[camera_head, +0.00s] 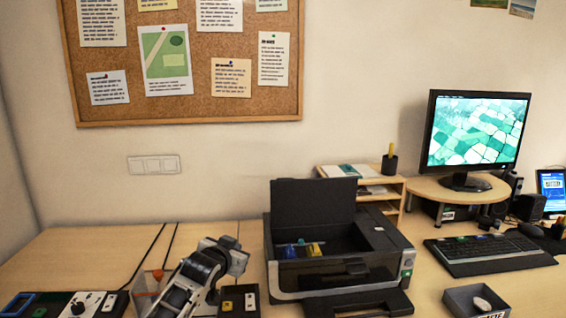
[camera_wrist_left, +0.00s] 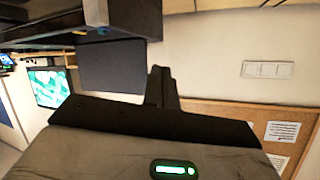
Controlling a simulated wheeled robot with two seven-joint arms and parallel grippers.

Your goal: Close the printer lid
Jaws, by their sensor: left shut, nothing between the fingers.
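The printer (camera_head: 340,266) stands on the desk in the middle of the head view. Its dark lid (camera_head: 314,202) is raised, standing upright at the back. Blue and yellow parts (camera_head: 306,249) show in the open bay. In the left wrist view, which is upside down, the lid (camera_wrist_left: 112,66) shows below the printer body (camera_wrist_left: 125,20). My left gripper (camera_head: 228,243) is left of the printer, apart from it. My right gripper is not in view.
A small organiser shelf (camera_head: 365,184) and a monitor (camera_head: 474,135) stand right of the printer. A keyboard (camera_head: 490,254) and a grey tray (camera_head: 477,301) lie at right. Control boxes (camera_head: 65,304) sit at front left. The wall behind carries a corkboard (camera_head: 186,112).

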